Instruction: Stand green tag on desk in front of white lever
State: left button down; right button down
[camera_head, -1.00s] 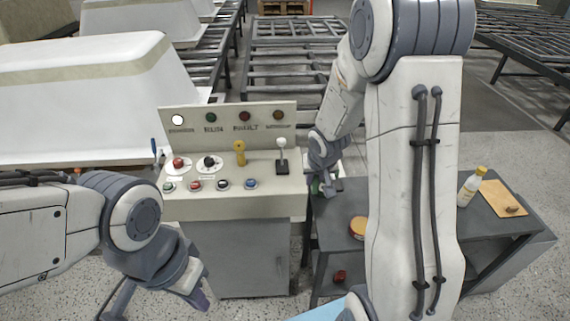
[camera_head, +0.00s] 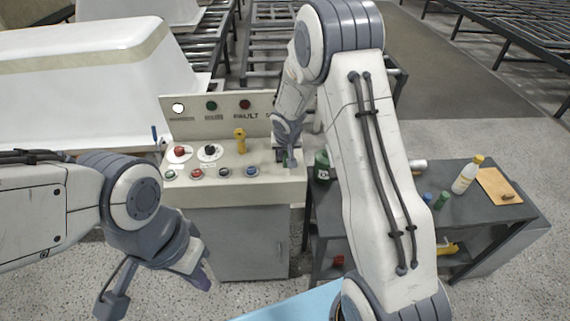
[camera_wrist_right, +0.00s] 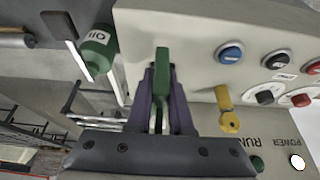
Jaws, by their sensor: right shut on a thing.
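The green tag (camera_wrist_right: 162,72) is upright between the purple fingers of my right gripper (camera_wrist_right: 161,100) in the right wrist view. In the head view my right gripper (camera_head: 288,162) is over the right part of the control desk (camera_head: 240,188), shut on the tag, near where the white lever stood in the earlier frame. The white lever is hidden behind my right arm now. Whether the tag touches the desk I cannot tell. My left gripper (camera_head: 200,278) hangs low in front of the desk, away from it; its fingers are not clear.
A yellow lever (camera_head: 240,142) and several coloured buttons (camera_head: 224,173) are on the desk, left of my right gripper. A white bottle (camera_head: 467,174) stands there too.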

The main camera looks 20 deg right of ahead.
aim_at(285, 163)
notch_tip(285, 163, down, 4)
jog(key=shift+w+f+b, duration=0.1)
jog(key=shift+b, duration=1)
jog(key=shift+f, duration=0.15)
jog(key=c, duration=0.8)
grip_release()
